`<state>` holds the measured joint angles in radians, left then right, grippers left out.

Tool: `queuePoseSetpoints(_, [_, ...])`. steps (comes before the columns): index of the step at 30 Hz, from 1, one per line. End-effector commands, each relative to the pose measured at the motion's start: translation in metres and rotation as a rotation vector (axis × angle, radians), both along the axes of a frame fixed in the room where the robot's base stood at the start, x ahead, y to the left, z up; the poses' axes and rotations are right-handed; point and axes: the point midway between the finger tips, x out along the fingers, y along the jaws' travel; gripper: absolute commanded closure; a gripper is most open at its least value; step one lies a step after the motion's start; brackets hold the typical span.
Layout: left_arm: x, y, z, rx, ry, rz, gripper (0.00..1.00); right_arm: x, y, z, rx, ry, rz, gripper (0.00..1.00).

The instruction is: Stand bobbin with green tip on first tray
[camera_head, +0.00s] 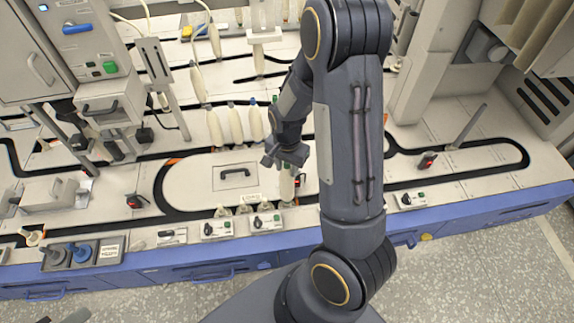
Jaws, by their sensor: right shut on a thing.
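My right gripper (286,157) is shut on a bobbin with a green tip (287,184), which hangs below its fingers near the front part of the machine top. The bobbin looks roughly upright; its lower end is close to the small trays at the front edge, and I cannot tell whether it touches one. Several pale bobbins (236,125) stand or hang in a row to the left of the gripper. Small trays (222,211) sit in the front track. My right arm hides part of the area to the right. My left gripper is not in view.
Small control boxes (266,222) line the blue front edge. A black track (160,185) loops around the panel. A machine cabinet (72,50) stands at the left.

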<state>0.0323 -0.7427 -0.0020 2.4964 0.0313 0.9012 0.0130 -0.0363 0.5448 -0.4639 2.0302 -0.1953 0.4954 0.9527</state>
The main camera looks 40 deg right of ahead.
Motion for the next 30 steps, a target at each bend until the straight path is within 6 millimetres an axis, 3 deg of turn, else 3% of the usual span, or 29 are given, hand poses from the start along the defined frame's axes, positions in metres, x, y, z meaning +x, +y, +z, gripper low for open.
queuePoseSetpoints(28, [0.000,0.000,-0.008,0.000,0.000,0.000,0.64,0.000,0.000,-0.012,0.000,0.001,0.000,1.00])
queuePoseSetpoints(29, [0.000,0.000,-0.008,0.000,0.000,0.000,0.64,0.000,0.000,-0.012,0.000,0.000,0.000,0.65])
queuePoseSetpoints(30, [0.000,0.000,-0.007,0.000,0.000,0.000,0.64,0.000,0.000,-0.011,0.000,0.000,0.000,0.59])
